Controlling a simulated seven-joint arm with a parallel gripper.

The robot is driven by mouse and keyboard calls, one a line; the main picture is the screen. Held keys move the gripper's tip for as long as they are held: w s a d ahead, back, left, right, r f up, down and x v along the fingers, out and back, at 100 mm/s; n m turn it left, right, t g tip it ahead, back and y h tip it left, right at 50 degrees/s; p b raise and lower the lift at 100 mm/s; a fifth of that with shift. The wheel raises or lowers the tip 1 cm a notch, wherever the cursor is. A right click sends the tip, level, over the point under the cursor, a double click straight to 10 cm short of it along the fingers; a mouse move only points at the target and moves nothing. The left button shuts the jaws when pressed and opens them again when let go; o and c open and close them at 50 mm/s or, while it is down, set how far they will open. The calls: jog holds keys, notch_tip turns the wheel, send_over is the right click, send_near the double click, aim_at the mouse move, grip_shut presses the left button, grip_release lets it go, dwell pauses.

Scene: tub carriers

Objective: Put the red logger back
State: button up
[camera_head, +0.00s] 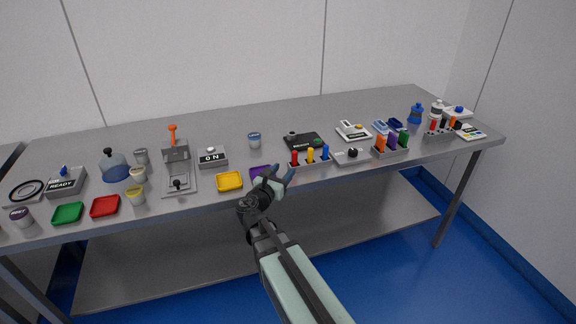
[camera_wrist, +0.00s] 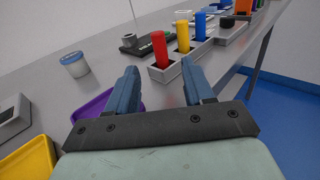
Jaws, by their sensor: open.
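A red cylinder (camera_head: 295,158) stands upright at the left end of a small grey rack (camera_head: 323,161) near the table's front edge, beside a yellow one (camera_head: 310,155) and a blue one (camera_head: 325,152). In the wrist view the red cylinder (camera_wrist: 160,48) is just beyond my fingertips. Another red piece (camera_head: 433,124) stands in a grey rack (camera_head: 428,136) at the far right; I cannot tell which red piece is the logger. My gripper (camera_head: 279,176) is open and empty, left of and in front of the nearer rack; its fingers also show in the wrist view (camera_wrist: 160,82).
A purple tray (camera_head: 258,170) lies beside my gripper and a yellow tray (camera_head: 230,181) further left. A black device (camera_head: 305,141) lies behind the nearer rack. A rack with orange, purple and green pieces (camera_head: 391,150) stands to its right. The table's back middle is clear.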

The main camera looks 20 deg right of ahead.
jog(key=shift+v, duration=1.1)
jog(key=shift+o, duration=0.2)
dwell(0.9)
